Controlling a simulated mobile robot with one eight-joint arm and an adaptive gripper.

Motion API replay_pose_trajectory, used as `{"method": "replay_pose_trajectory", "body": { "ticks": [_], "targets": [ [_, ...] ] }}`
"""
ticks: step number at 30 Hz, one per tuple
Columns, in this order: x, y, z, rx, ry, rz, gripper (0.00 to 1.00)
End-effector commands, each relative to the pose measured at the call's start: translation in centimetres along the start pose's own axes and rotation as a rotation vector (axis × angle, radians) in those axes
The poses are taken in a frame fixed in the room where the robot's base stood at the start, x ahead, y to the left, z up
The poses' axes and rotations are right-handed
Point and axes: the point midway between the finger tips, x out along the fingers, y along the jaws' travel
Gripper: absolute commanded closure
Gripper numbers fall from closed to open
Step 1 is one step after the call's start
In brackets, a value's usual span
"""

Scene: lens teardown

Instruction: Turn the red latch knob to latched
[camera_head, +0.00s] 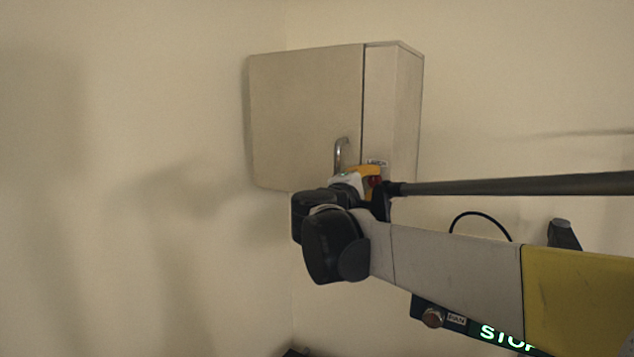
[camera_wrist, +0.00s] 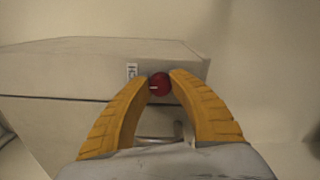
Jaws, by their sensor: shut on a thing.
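The red latch knob (camera_wrist: 160,85) sits on the cabinet face, between the two yellow fingers of my gripper (camera_wrist: 160,80) in the wrist view. The fingers are closed on its two sides. A short pale mark shows on the knob, pointing to the left in the wrist view. A small white label (camera_wrist: 131,71) with dark marks is beside the knob. In the head view the knob (camera_head: 376,181) shows as a small red spot by my gripper (camera_head: 371,172), at the cabinet's lower front; my wrist hides much of it.
The beige cabinet (camera_head: 305,110) is on the wall, its door closed. A curved metal handle (camera_head: 341,150) is just left of my gripper. Bare wall lies to the left and right. My arm fills the lower right of the head view.

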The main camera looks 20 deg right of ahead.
Motion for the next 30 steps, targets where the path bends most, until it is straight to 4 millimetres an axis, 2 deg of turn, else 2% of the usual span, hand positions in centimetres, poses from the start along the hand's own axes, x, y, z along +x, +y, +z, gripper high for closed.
{"method": "replay_pose_trajectory", "body": {
  "ticks": [7, 8, 9, 10, 21, 26, 30],
  "targets": [
    [0.0, 0.1, 0.0, -0.002, -0.001, 0.001, 1.00],
    [0.0, 0.1, 0.0, -0.002, -0.001, 0.001, 0.70],
    [0.0, 0.1, 0.0, -0.002, -0.001, 0.001, 0.57],
    [0.0, 0.1, 0.0, -0.002, -0.001, 0.001, 0.52],
    [-0.5, 0.0, 0.0, -0.002, 0.001, 0.001, 0.52],
    [-3.1, 0.0, -0.1, -0.002, 0.003, 0.001, 0.52],
    [-6.4, 0.0, -0.1, -0.002, 0.004, 0.001, 0.52]
  ]
}}
